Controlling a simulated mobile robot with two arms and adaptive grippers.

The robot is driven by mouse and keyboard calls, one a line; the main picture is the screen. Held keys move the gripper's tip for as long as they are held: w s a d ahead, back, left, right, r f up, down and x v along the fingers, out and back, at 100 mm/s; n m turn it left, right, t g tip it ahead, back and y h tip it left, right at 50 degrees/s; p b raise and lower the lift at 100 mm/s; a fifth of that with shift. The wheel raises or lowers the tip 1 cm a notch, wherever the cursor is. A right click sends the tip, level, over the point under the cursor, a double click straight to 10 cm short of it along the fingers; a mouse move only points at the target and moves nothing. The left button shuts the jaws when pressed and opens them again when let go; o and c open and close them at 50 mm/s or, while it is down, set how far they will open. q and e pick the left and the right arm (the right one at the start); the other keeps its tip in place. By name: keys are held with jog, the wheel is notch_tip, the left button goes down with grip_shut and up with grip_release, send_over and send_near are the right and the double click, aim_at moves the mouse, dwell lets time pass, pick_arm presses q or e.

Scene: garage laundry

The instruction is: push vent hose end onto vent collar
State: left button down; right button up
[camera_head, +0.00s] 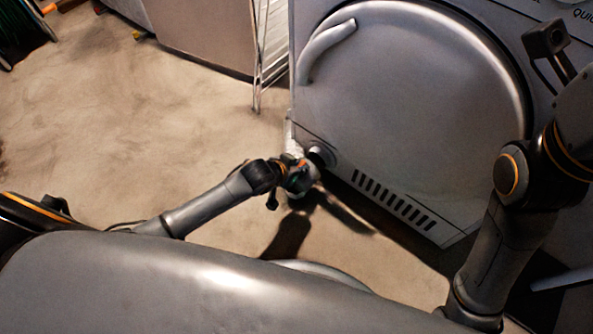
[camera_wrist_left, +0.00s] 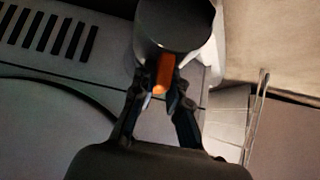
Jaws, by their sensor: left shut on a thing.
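My left gripper (camera_head: 304,178) is low at the front left corner of the dryer. In the left wrist view its fingers (camera_wrist_left: 160,90) are shut on an orange tab of a dark round cuff, which looks like the vent hose end (camera_wrist_left: 178,35). The vent collar (camera_head: 321,155) is a grey round stub low on the dryer, right beside the gripper in the head view. I cannot tell whether the hose end touches it. White hose (camera_head: 293,138) shows behind the gripper.
The dryer (camera_head: 410,100) has a large round door and a slotted vent grille (camera_head: 394,198) at its base. A wire rack (camera_head: 268,50) stands left of it, near a large box-like unit (camera_head: 205,35). The floor (camera_head: 130,120) at the left is clear.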

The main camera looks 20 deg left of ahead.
pick_arm(q)
jog(key=shift+w+d, duration=0.1)
jog(key=shift+w, duration=0.15)
jog(key=shift+w+r, duration=0.1)
jog(key=shift+w, duration=0.05)
jog(key=shift+w+d, duration=0.15)
jog(key=shift+w, duration=0.2)
dwell(0.4)
jog(key=shift+w+d+p, duration=0.2)
jog(key=shift+w+d, duration=0.05)
jog(key=shift+w, duration=0.35)
jog(key=shift+w+d+p, duration=0.2)
jog(key=shift+w, duration=0.45)
jog(key=shift+w+d+p, duration=0.2)
jog(key=shift+w+d, duration=0.05)
jog(key=shift+w, duration=0.35)
dwell(2.9)
jog(key=c, duration=1.3)
grip_release()
jog(key=shift+o, duration=0.2)
